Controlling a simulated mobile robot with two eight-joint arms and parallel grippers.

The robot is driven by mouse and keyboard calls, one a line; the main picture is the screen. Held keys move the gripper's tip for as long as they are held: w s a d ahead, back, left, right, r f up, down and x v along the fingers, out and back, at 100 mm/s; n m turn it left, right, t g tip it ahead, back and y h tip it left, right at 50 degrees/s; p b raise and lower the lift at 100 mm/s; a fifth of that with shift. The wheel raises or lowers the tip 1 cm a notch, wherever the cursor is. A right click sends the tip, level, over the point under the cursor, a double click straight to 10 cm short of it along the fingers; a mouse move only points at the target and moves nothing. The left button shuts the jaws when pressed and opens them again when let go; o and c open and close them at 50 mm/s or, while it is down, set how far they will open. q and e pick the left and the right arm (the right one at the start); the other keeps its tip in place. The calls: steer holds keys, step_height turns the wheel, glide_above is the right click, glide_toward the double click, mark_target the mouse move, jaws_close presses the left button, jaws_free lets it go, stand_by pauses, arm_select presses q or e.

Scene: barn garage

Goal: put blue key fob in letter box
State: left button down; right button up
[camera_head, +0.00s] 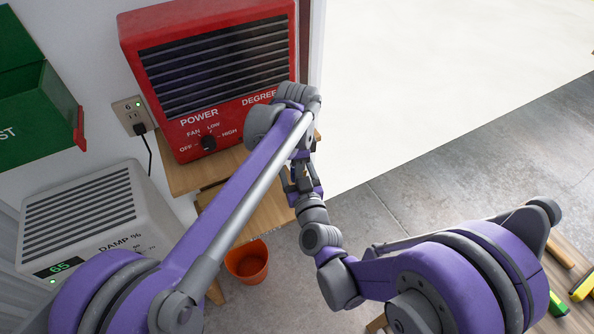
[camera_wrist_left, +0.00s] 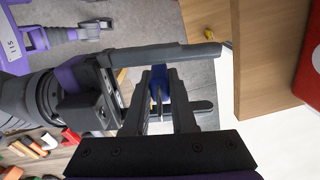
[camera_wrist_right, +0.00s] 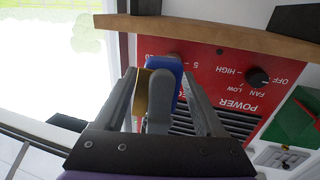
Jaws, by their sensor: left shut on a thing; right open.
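The blue key fob (camera_wrist_left: 160,82) is between the fingers of my left gripper (camera_wrist_left: 160,112), which is shut on it. It also shows in the right wrist view (camera_wrist_right: 172,68), beside a gold-coloured piece (camera_wrist_right: 140,92). My right gripper (camera_wrist_right: 158,85) is open, its fingers on either side of the fob. In the head view, my left gripper (camera_head: 298,172) and right gripper meet in front of the red heater, and the fob is hidden. A green box (camera_head: 38,120) with lettering ending in "ST" hangs on the left wall; it looks like the letter box.
A red heater (camera_head: 213,75) stands on a wooden shelf (camera_head: 188,170). A pale dehumidifier (camera_head: 95,212) is below the green box. An orange pot (camera_head: 247,275) is below the arms. Tools (camera_head: 582,287) lie at the lower right. Open floor (camera_head: 420,190) is to the right.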

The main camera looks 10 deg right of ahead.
steer(key=s+f+n+g+y, duration=0.2)
steer(key=s+g, duration=0.1)
steer(key=s, duration=0.9)
steer(key=s+d+f+m+g+h, duration=0.3)
steer(key=s+d+f+g, duration=0.1)
steer(key=s+d+g, duration=0.5)
steer(key=s+d, duration=0.1)
steer(key=s, duration=0.1)
steer(key=shift+s+g+h, duration=0.3)
steer(key=shift+s+h, duration=0.05)
steer(key=shift+h, duration=0.05)
steer(key=shift+a, duration=0.1)
